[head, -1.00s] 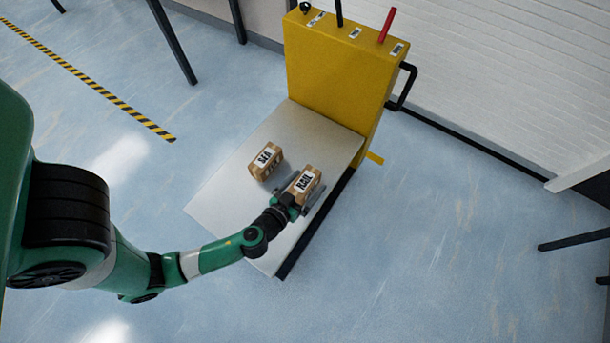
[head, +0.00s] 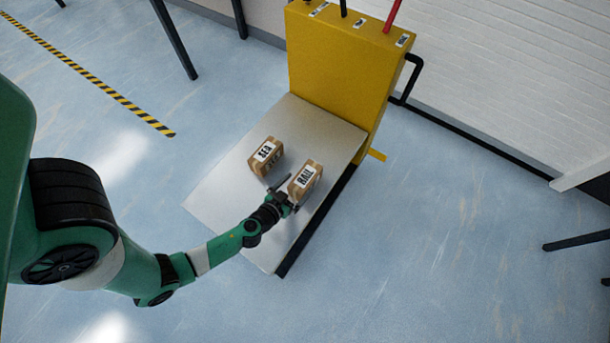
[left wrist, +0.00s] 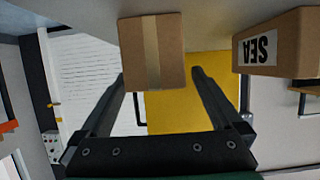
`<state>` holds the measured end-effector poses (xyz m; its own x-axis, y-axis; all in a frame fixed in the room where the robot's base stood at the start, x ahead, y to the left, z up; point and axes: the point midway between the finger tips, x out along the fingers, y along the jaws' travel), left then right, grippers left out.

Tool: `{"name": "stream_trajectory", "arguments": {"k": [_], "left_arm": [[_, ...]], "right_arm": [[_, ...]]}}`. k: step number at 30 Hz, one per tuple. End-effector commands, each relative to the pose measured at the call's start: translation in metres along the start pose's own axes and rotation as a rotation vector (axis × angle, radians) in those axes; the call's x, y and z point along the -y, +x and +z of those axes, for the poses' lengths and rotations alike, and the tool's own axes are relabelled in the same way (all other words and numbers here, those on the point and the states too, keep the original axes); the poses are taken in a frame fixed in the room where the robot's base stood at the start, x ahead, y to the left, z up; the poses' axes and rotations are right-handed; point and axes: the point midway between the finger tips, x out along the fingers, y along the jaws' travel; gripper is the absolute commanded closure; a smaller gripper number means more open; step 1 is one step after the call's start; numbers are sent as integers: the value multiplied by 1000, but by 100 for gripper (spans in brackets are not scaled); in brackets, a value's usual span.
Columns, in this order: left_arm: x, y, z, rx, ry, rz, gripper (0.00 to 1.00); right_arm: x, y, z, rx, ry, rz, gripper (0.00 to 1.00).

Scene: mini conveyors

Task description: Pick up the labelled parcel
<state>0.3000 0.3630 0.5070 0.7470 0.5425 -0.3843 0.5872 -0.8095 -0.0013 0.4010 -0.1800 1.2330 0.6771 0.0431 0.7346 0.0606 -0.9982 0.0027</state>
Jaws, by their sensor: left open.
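Two brown cardboard parcels stand on the grey platform (head: 225,195). The parcel labelled RAIL (head: 306,178) is nearer and to the right; the one labelled SEA (head: 265,156) is to its upper left. My left gripper (head: 288,193) is open and empty at the near-left side of the RAIL parcel. In the left wrist view, a plain parcel face with a tape strip (left wrist: 152,50) lies at and beyond the open fingertips (left wrist: 158,76), roughly between them. The SEA parcel (left wrist: 278,45) is off to the right there. Contact cannot be told. My right gripper is out of view.
A yellow upright cabinet (head: 338,75) with a black side handle (head: 408,80) stands at the platform's back edge. The platform's front left part is bare. Blue floor lies around it, with a striped tape line (head: 95,80) at upper left.

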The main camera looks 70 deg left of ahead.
Motion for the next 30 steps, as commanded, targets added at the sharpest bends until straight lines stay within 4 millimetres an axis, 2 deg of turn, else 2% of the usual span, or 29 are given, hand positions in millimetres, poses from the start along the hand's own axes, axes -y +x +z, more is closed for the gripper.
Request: {"name": "stream_trajectory", "arguments": {"k": [3,7,15,30], "left_arm": [[-3,22,-3,-3,-3,-2,0],[-3,41,-2,-2,-2,-2,0],[-3,45,-2,-1,-1,-1,0],[-3,45,-2,-1,-1,-1,90]], "right_arm": [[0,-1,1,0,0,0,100],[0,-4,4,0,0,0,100],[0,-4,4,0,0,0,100],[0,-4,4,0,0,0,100]]}}
